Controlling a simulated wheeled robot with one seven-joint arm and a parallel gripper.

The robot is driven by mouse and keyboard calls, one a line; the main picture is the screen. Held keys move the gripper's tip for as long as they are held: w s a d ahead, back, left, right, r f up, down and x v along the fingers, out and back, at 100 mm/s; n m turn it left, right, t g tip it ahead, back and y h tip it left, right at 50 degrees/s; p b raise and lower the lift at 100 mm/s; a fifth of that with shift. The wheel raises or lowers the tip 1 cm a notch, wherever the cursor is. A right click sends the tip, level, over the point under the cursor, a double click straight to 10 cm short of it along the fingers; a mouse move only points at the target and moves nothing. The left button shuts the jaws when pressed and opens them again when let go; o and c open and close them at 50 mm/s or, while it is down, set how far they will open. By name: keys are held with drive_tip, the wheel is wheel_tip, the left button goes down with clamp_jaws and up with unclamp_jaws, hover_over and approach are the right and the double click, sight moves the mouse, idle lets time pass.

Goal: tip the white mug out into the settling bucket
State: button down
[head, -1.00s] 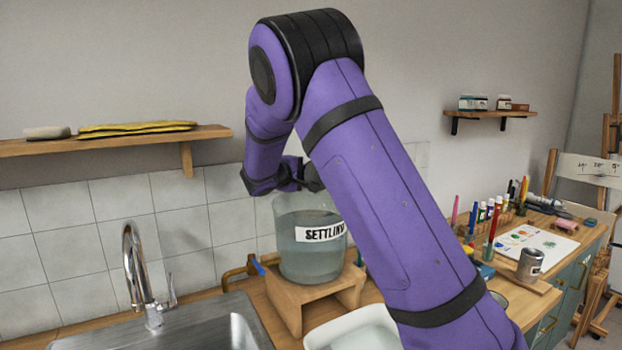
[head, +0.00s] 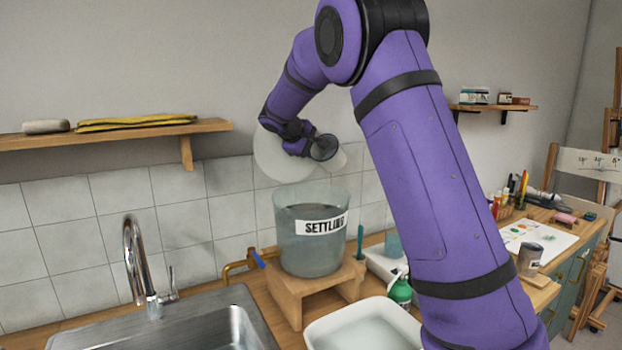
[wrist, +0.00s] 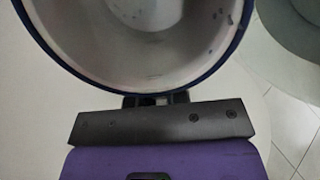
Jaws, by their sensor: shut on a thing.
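The settling bucket (head: 305,250) is clear, labelled SETTLING, with cloudy grey-blue liquid. It stands upright on a wooden stand (head: 292,291) beside the sink. My gripper (wrist: 157,99) is shut on the white mug (wrist: 150,45), which has a dark blue rim. The wrist view looks into its pale inside, where a few bluish specks show. In the head view my wrist is above the bucket and hides most or all of the mug. I cannot tell the mug's tilt, and no stream shows.
The sink (head: 190,330) with its tap (head: 138,262) lies left of the stand. A white basin (head: 365,322) and a green bottle (head: 400,290) are in front and to the right. A shelf (head: 110,140) juts from the wall at left. A pale round shape (head: 275,160) shows behind my wrist.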

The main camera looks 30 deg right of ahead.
drive_tip(key=shift+w+d+r+g+y+p, duration=0.1)
drive_tip(key=shift+d+r+g+y+p, duration=0.15)
drive_tip(key=shift+y, duration=0.35)
drive_tip(key=shift+w+d+r+g+y+p, duration=0.15)
drive_tip(key=shift+r+g+y, duration=0.2)
drive_tip(key=shift+y, duration=0.25)
drive_tip(key=w+d+r+g+y+p, duration=0.2)
drive_tip(key=d+r+g+y+p, duration=0.1)
drive_tip(key=d+r+y+p, duration=0.1)
drive_tip(key=shift+w+d+r+y, duration=0.15)
drive_tip(key=shift+d+r+y, duration=0.3)
drive_tip(key=shift+r+y, duration=1)
